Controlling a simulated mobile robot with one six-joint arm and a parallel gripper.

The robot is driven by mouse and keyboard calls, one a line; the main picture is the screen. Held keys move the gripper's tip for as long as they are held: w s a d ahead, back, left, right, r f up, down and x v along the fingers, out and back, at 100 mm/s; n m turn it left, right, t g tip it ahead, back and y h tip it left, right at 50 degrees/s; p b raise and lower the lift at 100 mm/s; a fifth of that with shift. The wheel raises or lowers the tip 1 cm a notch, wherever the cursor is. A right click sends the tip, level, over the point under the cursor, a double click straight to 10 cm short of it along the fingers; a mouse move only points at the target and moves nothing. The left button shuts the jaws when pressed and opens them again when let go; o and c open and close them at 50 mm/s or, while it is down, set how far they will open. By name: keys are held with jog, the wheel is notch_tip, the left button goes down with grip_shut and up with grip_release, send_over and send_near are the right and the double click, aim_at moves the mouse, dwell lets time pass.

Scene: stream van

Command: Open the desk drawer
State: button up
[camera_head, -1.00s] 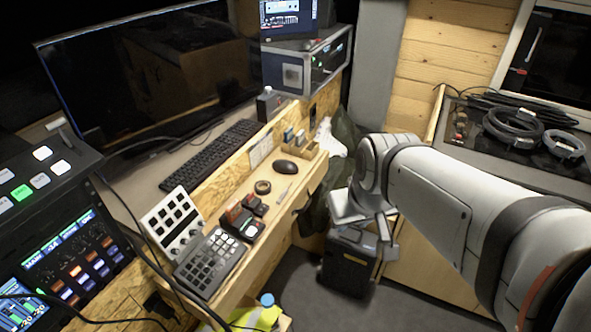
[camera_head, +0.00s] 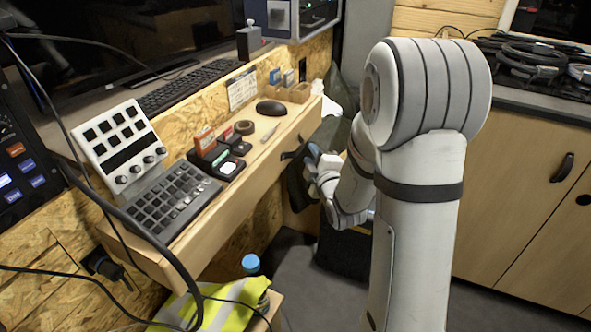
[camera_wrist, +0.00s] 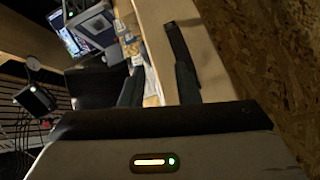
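The desk drawer (camera_head: 240,198) has a pale wooden front under the desk's front ledge, and it looks shut. Its dark handle (camera_head: 291,154) shows near the right end of the front. In the wrist view the drawer front (camera_wrist: 213,75) runs down the picture, with the black handle (camera_wrist: 178,45) on it. My gripper (camera_head: 311,158) is close to the handle's right side in the head view. In the wrist view my gripper (camera_wrist: 158,85) has its two dark fingers apart, with nothing held between them. The handle lies beyond the right finger; I cannot tell whether they touch.
A keypad (camera_head: 172,200), a mouse (camera_head: 271,107) and small boxes stand on the ledge above. A blue-capped bottle (camera_head: 250,264) and a yellow vest (camera_head: 215,312) are below. A cabinet (camera_head: 525,215) stands at right. Some dark floor is free between.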

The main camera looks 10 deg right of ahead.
jog(key=w+a+f+n+t+y+b, duration=0.1)
jog(key=w+f+n+t+b, duration=0.1)
jog(key=w, duration=0.5)
jog(key=shift+w+a+f+b, duration=0.35)
jog(key=shift+f+b, duration=0.15)
jog(key=shift+f, duration=0.25)
jog(key=shift+c, duration=0.3)
jog(key=shift+d, duration=0.1)
grip_shut()
